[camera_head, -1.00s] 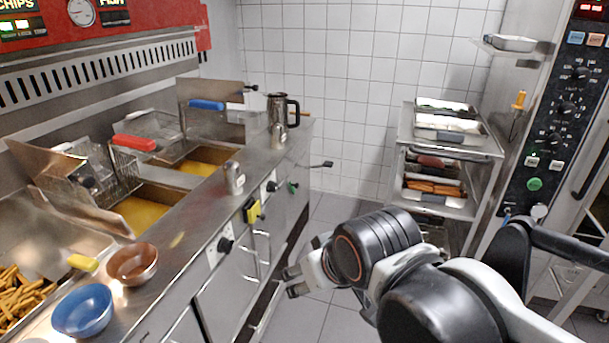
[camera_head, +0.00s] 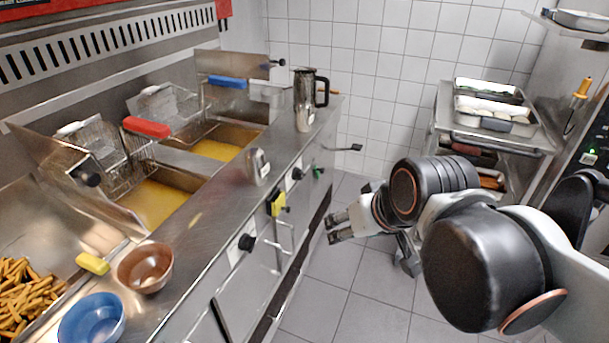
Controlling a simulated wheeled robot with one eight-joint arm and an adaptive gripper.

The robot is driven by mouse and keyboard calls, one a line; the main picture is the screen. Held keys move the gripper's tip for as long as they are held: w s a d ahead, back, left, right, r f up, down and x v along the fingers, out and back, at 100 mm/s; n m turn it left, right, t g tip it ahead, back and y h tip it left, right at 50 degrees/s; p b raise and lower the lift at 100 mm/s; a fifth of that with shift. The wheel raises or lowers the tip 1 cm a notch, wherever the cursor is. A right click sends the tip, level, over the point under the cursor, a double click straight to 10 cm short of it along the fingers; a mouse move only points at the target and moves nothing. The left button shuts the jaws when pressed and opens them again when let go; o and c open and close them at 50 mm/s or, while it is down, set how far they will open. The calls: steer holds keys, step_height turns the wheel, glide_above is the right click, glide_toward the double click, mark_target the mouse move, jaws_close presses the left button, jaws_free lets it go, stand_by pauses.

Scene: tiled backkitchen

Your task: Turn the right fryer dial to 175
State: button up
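Two black dials sit on the steel fryer front: a nearer one (camera_head: 246,242) on a pale plate, and a farther, right one (camera_head: 297,173). Their scale markings are too small to read. My gripper (camera_head: 329,228) hangs over the floor to the right of the fryer front, apart from both dials. Its two fingers point left with a gap between them, and nothing shows in it.
A yellow object (camera_head: 278,203) is on the front between the dials, and a green knob (camera_head: 318,173) lies beyond. A steel jug (camera_head: 305,98), a shaker (camera_head: 258,166) and bowls stand on the counter. A tray rack (camera_head: 440,125) stands at the right.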

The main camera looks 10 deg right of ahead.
mark_target(304, 175)
steer(key=w+n+y+p, duration=0.15)
steer(key=w+y, duration=0.35)
steer(key=w, duration=1.8)
steer(key=w+d+f+t+y+p, duration=0.1)
steer(key=w+d+f+y, duration=0.15)
steer(key=w, duration=0.35)
steer(key=w+d+f+y, duration=0.1)
steer(key=w+f+y, duration=0.1)
steer(key=w+f, duration=0.25)
steer(key=w+d+f+n+t+y+p, duration=0.1)
steer(key=w+d+f+n+y, duration=0.1)
steer(key=d+f, duration=0.35)
steer(key=w+d+f+n+t+y+p, duration=0.1)
steer(key=d+f+t+y, duration=0.15)
steer(key=f, duration=0.55)
steer(key=shift+g, duration=0.45)
steer(key=b+x, duration=0.1)
steer(key=x, duration=0.3)
steer(key=b+x, duration=0.2)
steer(key=x, duration=0.3)
steer(key=b+x, duration=0.1)
steer(key=x, duration=0.3)
steer(key=shift+w+a+f, duration=0.2)
steer(key=shift+a+f, duration=0.1)
steer(key=c, duration=1.1)
